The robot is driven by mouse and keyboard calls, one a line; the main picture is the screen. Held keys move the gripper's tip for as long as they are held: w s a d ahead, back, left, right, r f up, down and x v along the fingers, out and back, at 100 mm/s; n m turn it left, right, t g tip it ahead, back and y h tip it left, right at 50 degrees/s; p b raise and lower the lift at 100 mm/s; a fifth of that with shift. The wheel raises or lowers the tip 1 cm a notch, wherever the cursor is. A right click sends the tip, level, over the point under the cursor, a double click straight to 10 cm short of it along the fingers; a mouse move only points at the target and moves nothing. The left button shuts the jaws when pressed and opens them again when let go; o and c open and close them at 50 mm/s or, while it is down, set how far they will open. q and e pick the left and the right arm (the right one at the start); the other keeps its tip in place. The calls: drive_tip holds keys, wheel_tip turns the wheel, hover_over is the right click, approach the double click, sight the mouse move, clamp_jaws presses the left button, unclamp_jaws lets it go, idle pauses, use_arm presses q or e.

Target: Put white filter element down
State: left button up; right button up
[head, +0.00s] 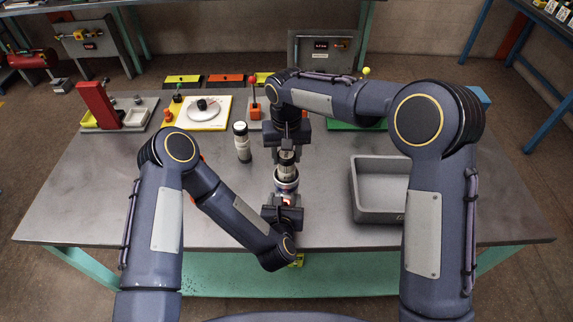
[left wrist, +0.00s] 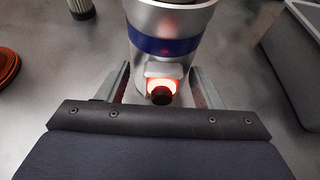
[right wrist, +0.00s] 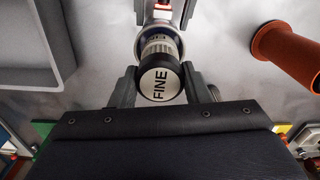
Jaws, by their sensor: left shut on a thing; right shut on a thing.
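A filter element with a white end marked FINE in a black cap (right wrist: 159,85) is between the jaws of my right gripper (right wrist: 160,88). In the head view my right gripper (head: 287,150) is shut on it from the far side. A silver housing with a blue band (left wrist: 165,40) is held by my left gripper (left wrist: 160,92), shut at its near side; the housing also shows in the head view (head: 286,180). The element is in line with the housing's mouth; how deep it sits I cannot tell. Another white filter element with a black cap (head: 242,145) stands upright on the table to the left.
The grey table (head: 330,222) has a grey open bin (head: 382,215) on the right. An orange flanged cylinder (right wrist: 292,55) lies or stands beside the housing. A white-and-yellow tray (head: 203,112) and a red stand (head: 98,103) are at the back left. Table around the standing element is mostly clear.

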sight(286, 173)
drive_tip(key=shift+f, duration=2.15)
drive_tip(key=shift+f, duration=0.15)
drive_tip(key=o, duration=1.3)
drive_tip(key=shift+c, duration=0.2)
